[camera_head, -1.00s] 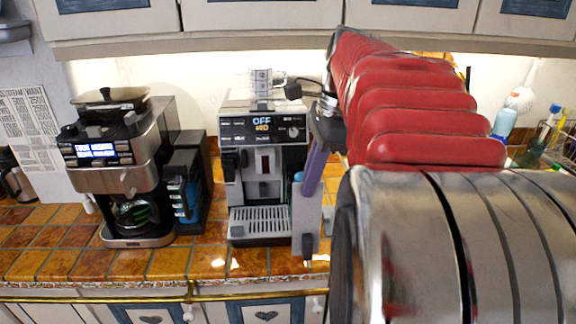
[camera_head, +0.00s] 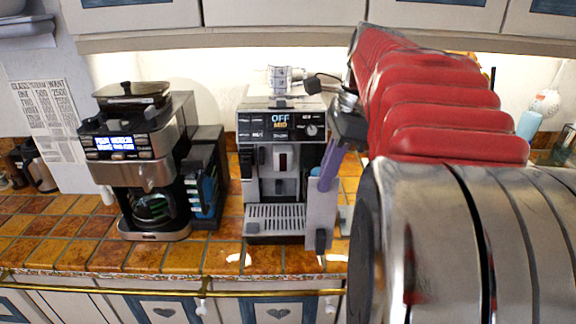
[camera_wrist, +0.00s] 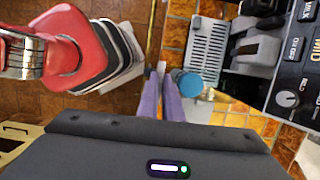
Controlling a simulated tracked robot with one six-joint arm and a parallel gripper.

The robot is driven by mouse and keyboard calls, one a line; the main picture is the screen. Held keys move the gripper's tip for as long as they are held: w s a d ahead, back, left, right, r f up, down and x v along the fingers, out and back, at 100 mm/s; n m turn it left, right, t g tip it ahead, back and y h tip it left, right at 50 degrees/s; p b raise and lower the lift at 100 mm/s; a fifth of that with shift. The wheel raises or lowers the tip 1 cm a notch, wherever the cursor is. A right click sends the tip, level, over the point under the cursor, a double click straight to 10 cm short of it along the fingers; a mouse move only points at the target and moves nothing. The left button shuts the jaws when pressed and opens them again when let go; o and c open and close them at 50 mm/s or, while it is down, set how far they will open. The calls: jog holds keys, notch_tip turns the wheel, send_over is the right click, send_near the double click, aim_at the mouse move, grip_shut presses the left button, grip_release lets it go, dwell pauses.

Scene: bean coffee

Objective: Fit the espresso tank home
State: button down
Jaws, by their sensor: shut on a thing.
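The silver and black espresso machine (camera_head: 282,158) stands on the tiled counter, its display lit. A tall pale grey tank (camera_head: 320,212) with a dark lower end is upright close to the machine's right front side; I cannot tell whether they touch. My gripper (camera_head: 328,168) has purple fingers and is shut on the tank's upper part. In the wrist view my gripper (camera_wrist: 160,75) is shut beside a round blue part (camera_wrist: 188,83) on the pale tank (camera_wrist: 196,110). The machine's drip tray (camera_wrist: 207,50) lies just beyond. The tank's slot is hidden.
A black and steel coffee maker (camera_head: 145,165) stands left of the espresso machine. Bare counter tiles (camera_head: 235,258) lie in front, above a brass rail (camera_head: 150,286).

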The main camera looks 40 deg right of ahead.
jog(key=w+d+f, duration=0.1)
jog(key=w+d, duration=0.4)
jog(key=w, duration=0.2)
jog(key=shift+w+f, duration=0.2)
jog(key=shift+f, duration=0.2)
dwell(1.6)
jog(key=shift+d, duration=0.15)
jog(key=shift+x, duration=0.95)
dwell(3.3)
jog(key=c, duration=1.8)
grip_release()
jog(key=shift+s+d+f, duration=0.1)
jog(key=shift+d+f, duration=0.05)
jog(key=shift+c, duration=0.2)
